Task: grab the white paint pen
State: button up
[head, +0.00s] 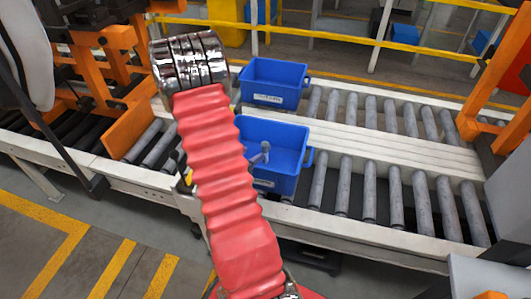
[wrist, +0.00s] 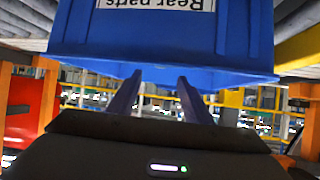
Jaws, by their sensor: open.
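I cannot make out a white paint pen for certain in either view. A small grey, rod-like thing (head: 264,152) shows inside the nearer blue bin (head: 288,132) in the head view; I cannot tell what it is. In the wrist view my gripper (wrist: 160,77) has its two dark fingers apart with nothing between them. They point toward the lower edge of a blue bin (wrist: 240,40) with an upside-down "Rear parts" label. My gripper is not clear in the head view, where my red-sleeved arm covers part of the scene.
A second blue bin (head: 272,82) stands behind the nearer one. Grey conveyor rollers (head: 395,195) run to the right, bare there. Orange frames (head: 110,50) stand at the left and right. A yellow railing (head: 400,45) runs behind.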

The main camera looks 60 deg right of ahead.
aim_at(263, 147)
jog(key=x, duration=0.7)
jog(key=shift+x, duration=2.6)
jog(key=shift+w, duration=0.1)
grip_shut()
